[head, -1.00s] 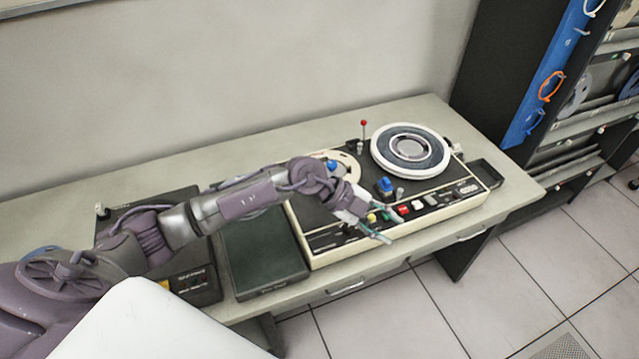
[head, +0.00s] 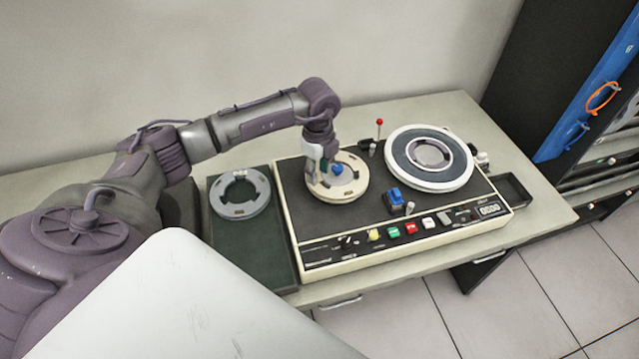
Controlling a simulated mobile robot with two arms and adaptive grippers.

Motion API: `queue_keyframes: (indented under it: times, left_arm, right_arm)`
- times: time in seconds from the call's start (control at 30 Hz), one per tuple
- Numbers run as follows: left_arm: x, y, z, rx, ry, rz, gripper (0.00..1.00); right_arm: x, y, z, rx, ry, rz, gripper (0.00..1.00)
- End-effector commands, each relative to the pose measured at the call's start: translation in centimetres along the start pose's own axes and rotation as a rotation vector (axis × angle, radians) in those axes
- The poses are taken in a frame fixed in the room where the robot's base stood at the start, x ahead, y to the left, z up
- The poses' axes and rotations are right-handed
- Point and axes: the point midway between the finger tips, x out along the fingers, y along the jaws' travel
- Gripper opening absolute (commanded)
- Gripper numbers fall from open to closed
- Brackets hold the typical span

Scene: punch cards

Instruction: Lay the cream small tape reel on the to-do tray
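The cream small tape reel (head: 350,186) lies flat on the left spindle of the tape deck (head: 300,232), around a blue knob (head: 337,169). My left gripper (head: 316,180) points down at the reel's left part. Its fingers overlap the reel in the head view. I cannot tell whether they grip its rim or stand open over it. A flat dark green tray (head: 252,254) lies left of the deck, with a grey reel (head: 240,210) on its back part. No label is readable on it. My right gripper is out of view.
A large white-rimmed reel (head: 398,176) sits on the deck's right side, near a red-tipped lever (head: 379,123). A blue block-like part (head: 393,199) and several buttons are at the front. A small dark bin (head: 512,188) is at right. The green tray's front part is bare.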

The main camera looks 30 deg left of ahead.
Motion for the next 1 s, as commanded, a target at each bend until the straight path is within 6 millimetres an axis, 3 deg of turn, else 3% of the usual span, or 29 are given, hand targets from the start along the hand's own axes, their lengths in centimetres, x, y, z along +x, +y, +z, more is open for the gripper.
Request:
queue_keyframes:
  times: [0.1,0.3,0.4,0.5,0.7,0.87,1.0]
  left_arm:
    - [2.0,0.0,-0.1,0.001,0.001,0.001,0.38]
    - [4.4,0.0,-0.1,0.002,0.002,0.001,0.38]
    - [5.5,0.0,-0.1,0.002,0.002,0.0,0.38]
    - [6.2,0.0,-0.1,0.002,0.002,0.0,0.38]
    - [6.6,0.0,-0.1,0.002,0.002,-0.001,0.38]
    - [6.5,0.0,-0.1,0.002,0.002,-0.001,0.38]
    - [6.5,0.0,-0.1,0.002,0.002,-0.001,0.2]
  right_arm:
    - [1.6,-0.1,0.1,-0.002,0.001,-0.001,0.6]
    - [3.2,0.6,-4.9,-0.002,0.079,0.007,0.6]
    - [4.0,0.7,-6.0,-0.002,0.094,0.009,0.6]
    - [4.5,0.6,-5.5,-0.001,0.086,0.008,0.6]
    - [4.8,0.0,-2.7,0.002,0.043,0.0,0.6]
    - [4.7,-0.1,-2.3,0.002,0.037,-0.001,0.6]
    - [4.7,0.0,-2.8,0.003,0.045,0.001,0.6]
